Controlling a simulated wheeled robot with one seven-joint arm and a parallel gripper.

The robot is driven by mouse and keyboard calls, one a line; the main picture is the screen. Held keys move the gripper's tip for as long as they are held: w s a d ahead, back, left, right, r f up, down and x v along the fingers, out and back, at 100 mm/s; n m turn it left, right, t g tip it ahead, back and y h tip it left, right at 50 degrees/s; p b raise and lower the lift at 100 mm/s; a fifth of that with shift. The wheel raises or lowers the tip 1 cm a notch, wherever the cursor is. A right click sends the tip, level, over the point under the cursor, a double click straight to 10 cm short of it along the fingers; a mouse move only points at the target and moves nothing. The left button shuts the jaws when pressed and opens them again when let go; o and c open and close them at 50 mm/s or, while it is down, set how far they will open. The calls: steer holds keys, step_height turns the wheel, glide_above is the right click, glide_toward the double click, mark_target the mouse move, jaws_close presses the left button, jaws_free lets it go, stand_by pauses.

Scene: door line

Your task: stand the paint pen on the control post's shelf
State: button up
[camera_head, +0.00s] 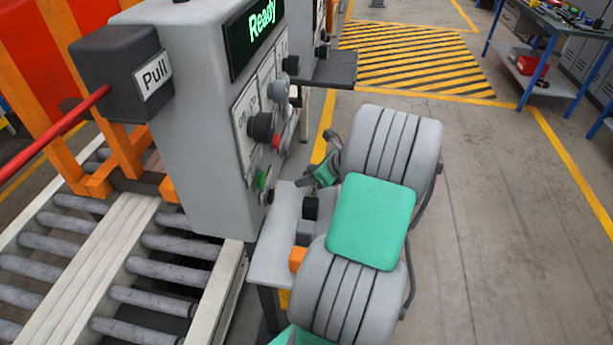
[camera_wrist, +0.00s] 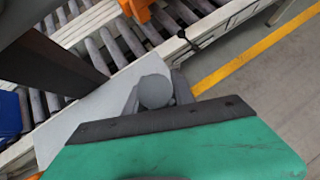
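The control post (camera_head: 205,120) is a tall grey cabinet with a lit "Ready" screen. Its pale grey shelf (camera_head: 268,262) juts out low on the right side and also shows in the wrist view (camera_wrist: 95,108). My gripper (camera_head: 308,182), teal and dark, is at the shelf's far end in the head view. In the wrist view, its dark fingers (camera_wrist: 157,95) close around a grey round end, seemingly the paint pen (camera_wrist: 155,90) seen end-on.
A roller conveyor (camera_head: 150,298) runs left of the post. A dark ledge (camera_head: 325,70) juts out behind. Open floor (camera_head: 500,230) lies to the right.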

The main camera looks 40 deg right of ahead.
steer(key=o, duration=0.4)
steer(key=shift+c, duration=0.2)
steer(key=shift+r, duration=0.2)
steer(key=v, duration=1.2)
steer(key=shift+b, duration=0.35)
steer(key=shift+a, duration=0.1)
